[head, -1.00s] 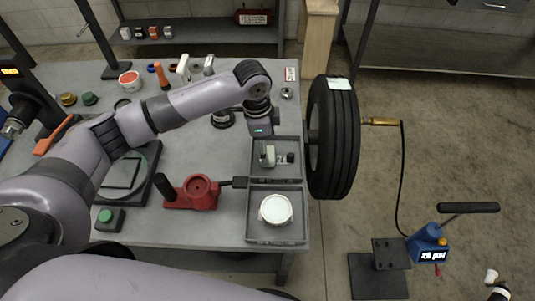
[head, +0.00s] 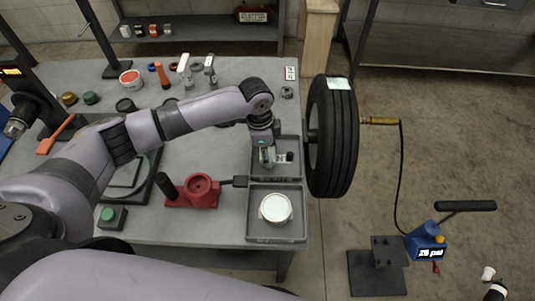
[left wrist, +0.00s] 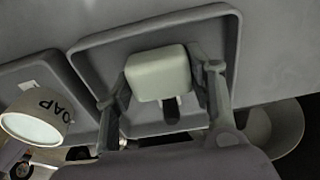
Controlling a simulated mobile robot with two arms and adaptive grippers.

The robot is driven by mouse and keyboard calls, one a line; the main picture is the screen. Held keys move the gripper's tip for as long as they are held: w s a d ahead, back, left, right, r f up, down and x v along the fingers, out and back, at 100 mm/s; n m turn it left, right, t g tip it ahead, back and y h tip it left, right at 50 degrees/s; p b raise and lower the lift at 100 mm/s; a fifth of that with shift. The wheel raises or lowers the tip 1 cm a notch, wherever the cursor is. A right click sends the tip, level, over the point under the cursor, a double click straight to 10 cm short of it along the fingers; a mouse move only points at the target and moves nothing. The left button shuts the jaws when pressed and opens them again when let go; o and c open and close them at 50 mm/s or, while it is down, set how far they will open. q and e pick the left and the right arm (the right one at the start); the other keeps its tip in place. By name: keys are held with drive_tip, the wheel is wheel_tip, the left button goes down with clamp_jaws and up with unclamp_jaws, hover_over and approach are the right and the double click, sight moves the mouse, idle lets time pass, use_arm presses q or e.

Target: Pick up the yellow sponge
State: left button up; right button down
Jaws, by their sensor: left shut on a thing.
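My left gripper (head: 266,158) reaches down into the upper grey tray (head: 290,177) at the table's right side. In the left wrist view its fingers (left wrist: 162,80) are shut on a pale grey-green block (left wrist: 157,66), with a dark knob below it. The pale block (head: 278,160) with its dark knob shows partly beside the gripper in the head view. It sits inside the tray outline; whether it touches the tray floor I cannot tell. No clearly yellow sponge shows in either view. My right gripper is not in view.
A round white tin (head: 275,208) sits in the lower tray (head: 258,236); its lettering shows in the left wrist view (left wrist: 37,117). A red tool (head: 200,191) lies left of the trays. A black tyre (head: 333,140) stands close on the right.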

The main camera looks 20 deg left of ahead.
use_arm(q)
drive_tip(key=shift+c, duration=1.4)
drive_tip(key=shift+r, duration=0.1)
wheel_tip(320, 180, up, 20)
drive_tip(key=b, duration=0.2)
drive_tip(key=o, duration=0.4)
drive_tip(key=shift+c, duration=0.2)
drive_tip(key=c, duration=0.5)
